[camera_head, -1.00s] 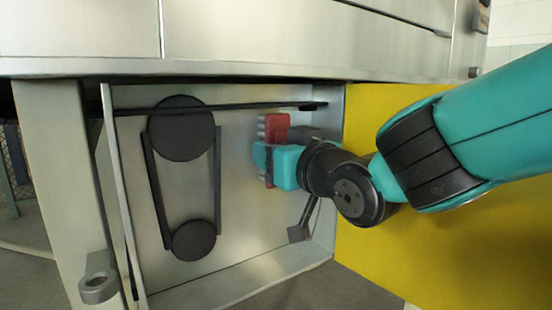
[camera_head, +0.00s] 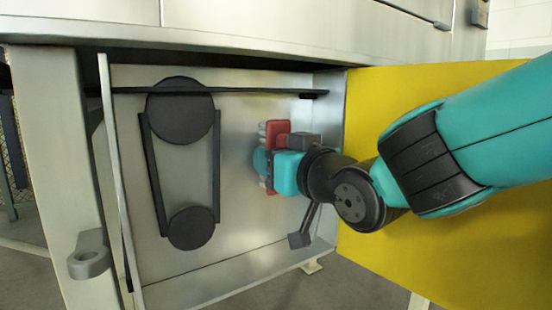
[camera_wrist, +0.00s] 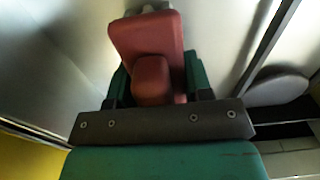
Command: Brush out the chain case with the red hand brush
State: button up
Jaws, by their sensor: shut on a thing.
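The open chain case (camera_head: 160,292) is a shallow metal box holding a large dark upper wheel (camera_head: 181,110), a smaller lower wheel (camera_head: 191,228) and dark chain runs between them. The red hand brush (camera_head: 278,129) is inside the case at its right side, with pale bristles facing left. My gripper (camera_head: 272,165) is shut on the brush and reaches in from the right. In the wrist view the red brush (camera_wrist: 146,42) stands between the green fingers. Whether the bristles touch the back wall cannot be told.
A yellow door panel (camera_head: 385,270) stands open at the right of the case, behind my arm. A dark bar (camera_head: 230,91) crosses the case's top. A small bracket (camera_head: 300,239) sits at the lower right. A pale leg with a ring lug (camera_head: 88,262) stands at the left.

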aim_at(268, 208)
jog(key=shift+f+b, duration=4.4)
jog(key=shift+f, duration=0.45)
jog(key=shift+r, duration=0.1)
jog(key=b+v, duration=0.1)
jog(key=v, duration=0.5)
jog(key=shift+v, duration=1.5)
